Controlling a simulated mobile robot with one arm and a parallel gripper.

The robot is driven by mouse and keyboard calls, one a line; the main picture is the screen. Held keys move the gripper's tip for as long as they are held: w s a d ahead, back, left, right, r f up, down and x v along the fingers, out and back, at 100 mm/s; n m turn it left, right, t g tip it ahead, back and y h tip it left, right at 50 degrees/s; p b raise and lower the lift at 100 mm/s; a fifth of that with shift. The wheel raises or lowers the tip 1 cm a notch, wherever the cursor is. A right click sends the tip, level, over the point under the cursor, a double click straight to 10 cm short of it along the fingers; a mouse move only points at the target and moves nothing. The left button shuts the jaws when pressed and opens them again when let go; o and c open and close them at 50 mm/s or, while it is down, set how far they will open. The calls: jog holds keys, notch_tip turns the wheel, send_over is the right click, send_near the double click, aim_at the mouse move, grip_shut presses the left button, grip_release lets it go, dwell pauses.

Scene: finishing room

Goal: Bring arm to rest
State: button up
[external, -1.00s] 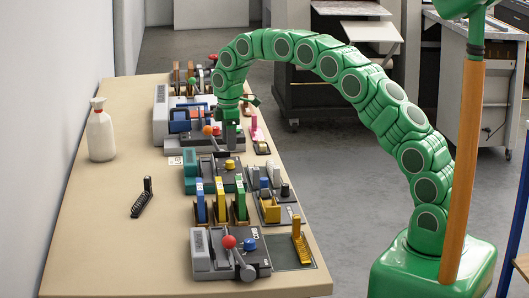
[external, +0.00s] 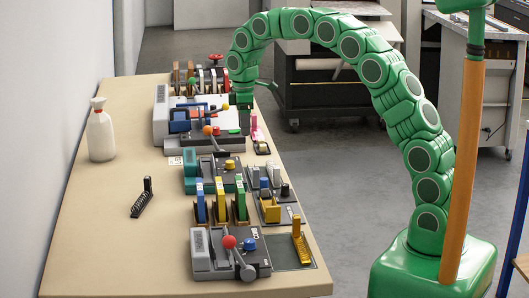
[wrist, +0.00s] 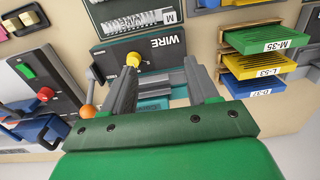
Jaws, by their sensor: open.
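My green segmented arm (external: 372,70) arches over from its base at the right to the far part of the bench. My gripper (external: 246,128) hangs pointing down near the right edge of the bench, beside the grey machine with an orange-knobbed lever (external: 208,130). In the wrist view my gripper (wrist: 162,64) has its two grey fingers spread apart with nothing held between them. Beyond them a WIRE machine (wrist: 165,42) with a yellow knob (wrist: 133,59) shows. Whether the fingertips touch anything cannot be told.
The beige bench (external: 95,245) is clear along its left side, apart from a white bottle (external: 101,135) and a black spring-like tool (external: 143,198). Colored paper racks (external: 220,202) and a red-knobbed machine (external: 230,255) stand nearer. Open floor (external: 330,185) lies right of the bench.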

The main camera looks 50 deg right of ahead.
jog(key=s+a+r+m, duration=0.2)
jog(key=s+r, duration=0.2)
jog(key=s, duration=0.8)
jog(key=s+a+r+m, duration=0.15)
jog(key=s+r, duration=0.25)
jog(key=s, duration=0.8)
jog(key=s+f+m+g, duration=0.1)
jog(key=s+f+m, duration=0.2)
jog(key=s, duration=2.4)
jog(key=shift+a+m+g, duration=0.3)
jog(key=shift+a+m, duration=0.1)
jog(key=shift+m, duration=0.75)
